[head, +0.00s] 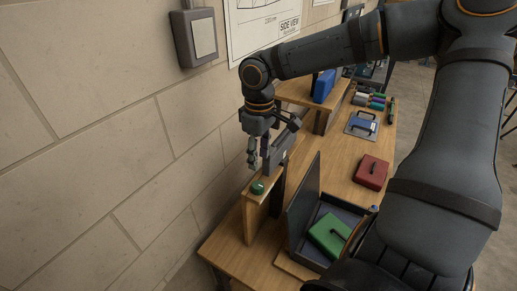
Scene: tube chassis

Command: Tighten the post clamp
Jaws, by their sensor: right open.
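My right gripper (259,166) is open, with its fingers pointing down over the near end of a raised wooden shelf by the wall. A grey block (279,150), possibly part of the post clamp, stands just to the right of the fingers; I cannot tell whether they touch it. A small green knob (257,187) sits on the wooden top, just below and apart from the fingertips. The clamp itself cannot be made out clearly, as my gripper covers part of this area. My left gripper is not in view.
An open grey case (302,200) holds a green box (329,235) on the wooden bench (235,252). A red box (371,172), a blue-handled piece (361,124) and coloured rolls (376,102) lie farther back. A blue object (323,86) stands on a rear shelf. The stone wall is close at left.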

